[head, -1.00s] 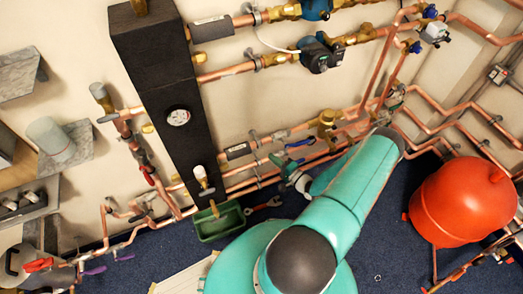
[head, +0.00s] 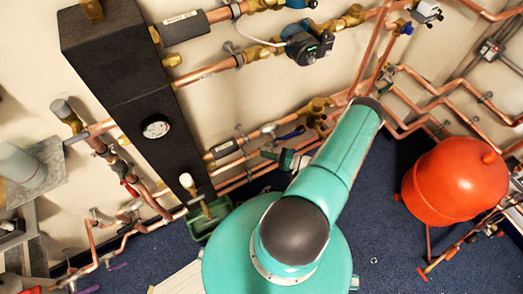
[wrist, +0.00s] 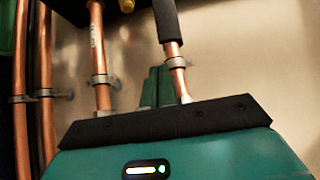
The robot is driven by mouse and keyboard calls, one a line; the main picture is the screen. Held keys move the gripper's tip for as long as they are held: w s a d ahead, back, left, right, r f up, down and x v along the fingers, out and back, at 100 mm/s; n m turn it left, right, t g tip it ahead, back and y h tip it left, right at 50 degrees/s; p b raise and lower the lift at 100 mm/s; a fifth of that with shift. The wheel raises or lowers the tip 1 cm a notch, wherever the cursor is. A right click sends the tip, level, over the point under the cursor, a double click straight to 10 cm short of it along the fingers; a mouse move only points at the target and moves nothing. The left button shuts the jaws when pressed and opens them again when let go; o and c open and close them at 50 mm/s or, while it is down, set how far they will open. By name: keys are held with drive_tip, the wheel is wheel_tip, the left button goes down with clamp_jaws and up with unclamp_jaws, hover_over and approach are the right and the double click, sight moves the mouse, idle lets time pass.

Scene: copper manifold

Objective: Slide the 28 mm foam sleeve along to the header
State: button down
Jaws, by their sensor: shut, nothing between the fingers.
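The header is a tall black insulated block (head: 130,95) with a round gauge, at left in the head view. One dark labelled foam sleeve (head: 183,28) sits on an upper pipe beside the header. I cannot read which is 28 mm. The wrist view shows a dark sleeve (wrist: 168,20) around a copper pipe, with bare pipe below it. My gripper (wrist: 157,86) is shut and empty, its fingers together close to that pipe; contact cannot be told.
Copper pipes in clips (wrist: 99,80) run close to my gripper. A pump (head: 308,46) is on the upper pipework. A red vessel (head: 455,182) stands at right. A green tray (head: 208,218) lies below the header. Blue floor (head: 385,215) is clear before the vessel.

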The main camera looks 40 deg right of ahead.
sight(224, 149)
drive_tip(key=x, duration=0.8)
drive_tip(key=shift+a, duration=0.15)
drive_tip(key=shift+w, duration=0.1)
drive_tip(key=a, duration=0.3)
drive_tip(key=shift+w+a, duration=0.15)
drive_tip(key=shift+w, duration=0.25)
